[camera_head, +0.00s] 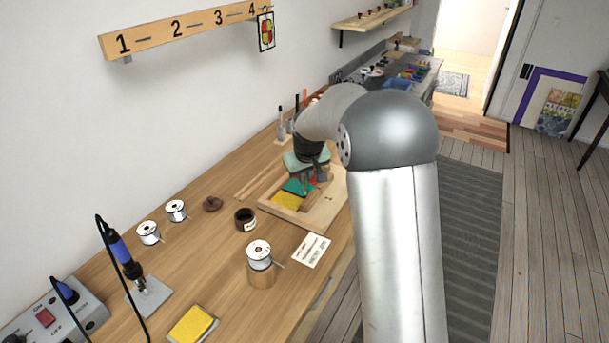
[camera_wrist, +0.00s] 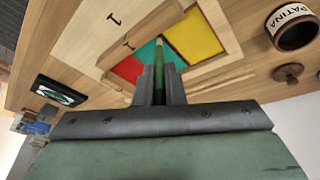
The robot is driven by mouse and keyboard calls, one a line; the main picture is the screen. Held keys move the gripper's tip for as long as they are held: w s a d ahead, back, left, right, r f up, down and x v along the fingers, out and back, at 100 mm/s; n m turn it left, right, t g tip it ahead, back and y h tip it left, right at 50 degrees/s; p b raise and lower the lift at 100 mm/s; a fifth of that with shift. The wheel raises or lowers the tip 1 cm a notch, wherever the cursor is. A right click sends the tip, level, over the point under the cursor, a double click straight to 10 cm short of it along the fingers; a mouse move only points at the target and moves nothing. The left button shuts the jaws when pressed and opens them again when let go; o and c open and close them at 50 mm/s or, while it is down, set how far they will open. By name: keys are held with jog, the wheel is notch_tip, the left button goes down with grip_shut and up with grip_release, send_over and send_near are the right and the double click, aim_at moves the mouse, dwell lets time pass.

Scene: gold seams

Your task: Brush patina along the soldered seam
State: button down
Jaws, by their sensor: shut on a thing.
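My gripper (camera_wrist: 160,88) is shut on a slim brush (camera_wrist: 171,78) with a green handle. The brush's pale end reaches over the glass panel, near the border between the teal glass (camera_wrist: 149,53) and the yellow glass (camera_wrist: 190,38). I cannot tell whether it touches. Red glass (camera_wrist: 129,69) lies beside the teal. In the head view my gripper (camera_head: 315,178) is over the panel, partly hidden by my arm. The yellow glass (camera_head: 287,201) shows in the wooden frame board (camera_head: 327,211). The open patina jar (camera_head: 245,219) stands left of the board; its label reads in the wrist view (camera_wrist: 290,22).
A brown lid (camera_head: 212,204) lies near the jar. A solder spool (camera_head: 259,254) on a wooden stand and a white card (camera_head: 311,250) are in front. A soldering iron (camera_head: 128,262), two spools and a yellow sponge (camera_head: 192,324) are at left. A wood bar (camera_wrist: 140,38) lies across the board.

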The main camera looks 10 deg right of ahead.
jog(key=shift+r, duration=0.1)
jog(key=shift+r+p, duration=1.9)
jog(key=shift+r, duration=1.05)
